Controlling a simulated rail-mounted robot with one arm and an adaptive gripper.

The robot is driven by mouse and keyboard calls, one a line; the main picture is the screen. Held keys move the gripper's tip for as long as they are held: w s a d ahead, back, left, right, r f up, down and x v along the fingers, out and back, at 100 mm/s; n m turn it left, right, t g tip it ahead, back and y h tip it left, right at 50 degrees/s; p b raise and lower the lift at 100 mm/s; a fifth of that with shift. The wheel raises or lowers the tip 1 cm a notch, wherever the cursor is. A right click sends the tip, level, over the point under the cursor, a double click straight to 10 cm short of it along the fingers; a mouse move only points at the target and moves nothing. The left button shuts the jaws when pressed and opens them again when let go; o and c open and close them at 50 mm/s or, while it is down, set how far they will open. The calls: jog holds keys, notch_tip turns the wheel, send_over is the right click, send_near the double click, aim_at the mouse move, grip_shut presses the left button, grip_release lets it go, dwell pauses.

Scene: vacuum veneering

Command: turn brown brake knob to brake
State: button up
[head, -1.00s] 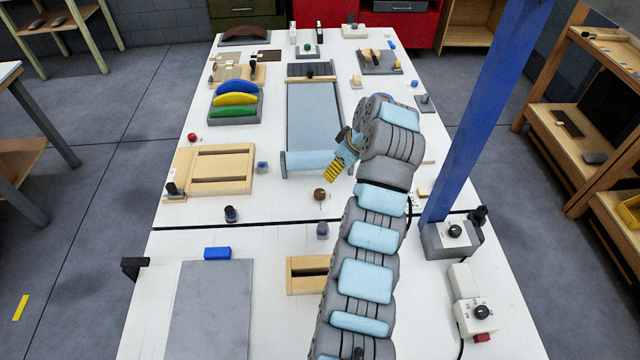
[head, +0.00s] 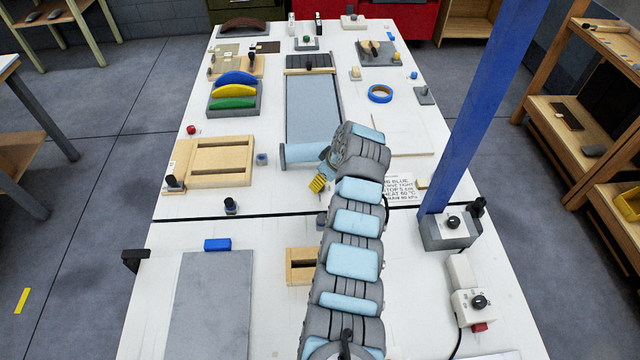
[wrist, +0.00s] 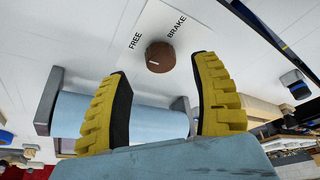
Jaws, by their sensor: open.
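The brown brake knob (wrist: 160,57) is round and stands on the white table top in the wrist view, with the printed words FREE and BRAKE beside it. A small pale mark shows on its face, on the side away from the words. My gripper (wrist: 161,68) is open, its two yellow ribbed fingers pointing at the knob, one on each side in the picture. I cannot tell whether the fingers touch it. In the head view my gripper (head: 318,184) hides the knob.
A light-blue roller (head: 300,155) at the near end of a grey bed (head: 313,110) is close to my gripper; the roller also shows in the wrist view (wrist: 75,115). A wooden frame (head: 220,160) lies to the left. A blue post (head: 475,110) stands on the right.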

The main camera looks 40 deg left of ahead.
jog(key=shift+b+x, duration=0.3)
jog(key=shift+x, duration=1.65)
jog(key=shift+c, duration=0.3)
grip_shut()
